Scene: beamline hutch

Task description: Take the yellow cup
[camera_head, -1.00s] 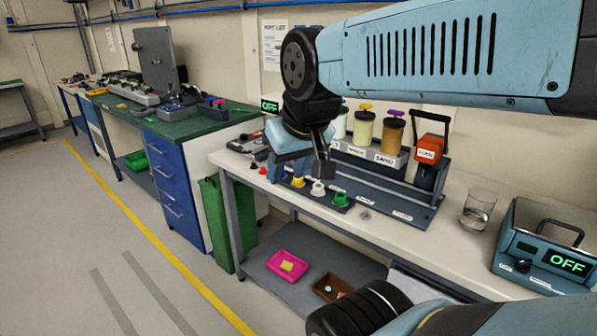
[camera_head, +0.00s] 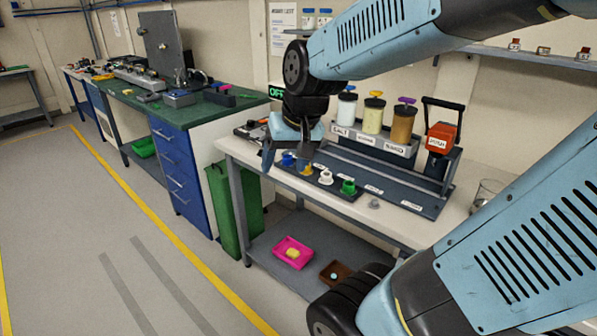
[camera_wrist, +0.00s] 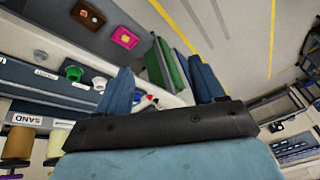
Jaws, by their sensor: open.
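The yellow cup (camera_head: 306,171) stands in a row of small cups on the dark rack (camera_head: 420,203) on the white bench. In the head view my right finger partly covers it. The blue cup (camera_head: 288,159) is to its left, the white cup (camera_head: 326,177) and the green cup (camera_head: 348,187) to its right. My gripper (camera_head: 287,163) is open and empty, pointing down over the left end of the row. In the wrist view, the open fingers of my gripper (camera_wrist: 160,68) show, with the green cup (camera_wrist: 74,73) and white cup (camera_wrist: 99,84) left of them; I cannot make out the yellow cup there.
Labelled jars (camera_head: 373,115) and an orange device (camera_head: 440,138) stand behind the cups. A glass beaker (camera_head: 486,192) is at the right, partly behind my arm. Below are a pink tray (camera_head: 293,253) and a brown tray (camera_head: 335,273). A green bin (camera_head: 235,210) stands left.

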